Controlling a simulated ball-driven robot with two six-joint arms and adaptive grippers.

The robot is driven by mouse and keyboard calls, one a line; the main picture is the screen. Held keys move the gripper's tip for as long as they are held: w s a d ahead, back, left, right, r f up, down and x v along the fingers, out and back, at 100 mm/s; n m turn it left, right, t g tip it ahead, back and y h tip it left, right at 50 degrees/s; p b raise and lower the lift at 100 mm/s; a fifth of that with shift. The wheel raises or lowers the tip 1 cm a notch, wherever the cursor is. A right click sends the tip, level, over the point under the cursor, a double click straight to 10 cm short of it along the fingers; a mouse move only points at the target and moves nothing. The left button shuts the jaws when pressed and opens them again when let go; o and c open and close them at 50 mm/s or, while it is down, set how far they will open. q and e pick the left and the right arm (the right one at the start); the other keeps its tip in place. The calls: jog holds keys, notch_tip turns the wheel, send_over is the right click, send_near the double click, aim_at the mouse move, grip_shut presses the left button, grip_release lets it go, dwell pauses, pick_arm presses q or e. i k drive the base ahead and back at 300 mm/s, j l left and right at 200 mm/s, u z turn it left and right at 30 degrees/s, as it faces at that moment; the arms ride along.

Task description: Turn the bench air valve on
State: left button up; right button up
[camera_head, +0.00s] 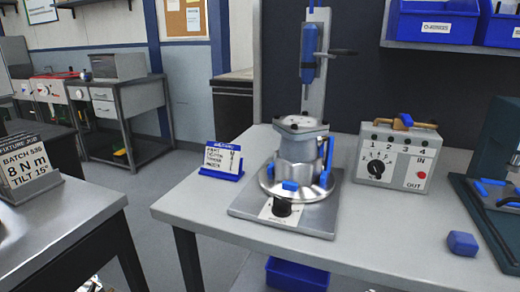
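A grey box (395,158) labelled IN and OUT stands on the bench at the right. On its front are a black rotary knob (375,168) with a dial scale and a red button (421,175). Neither of my grippers is in view.
A metal housing (297,150) with blue clamps sits on a fixture plate (318,217) left of the box. A blue driver (308,52) hangs above it. A blue block (462,243) lies at the front right. A sign holder (222,161) stands at the left.

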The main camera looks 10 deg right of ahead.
aim_at(407, 121)
jog(key=k+l+z, duration=0.15)
jog(key=z, duration=0.95)
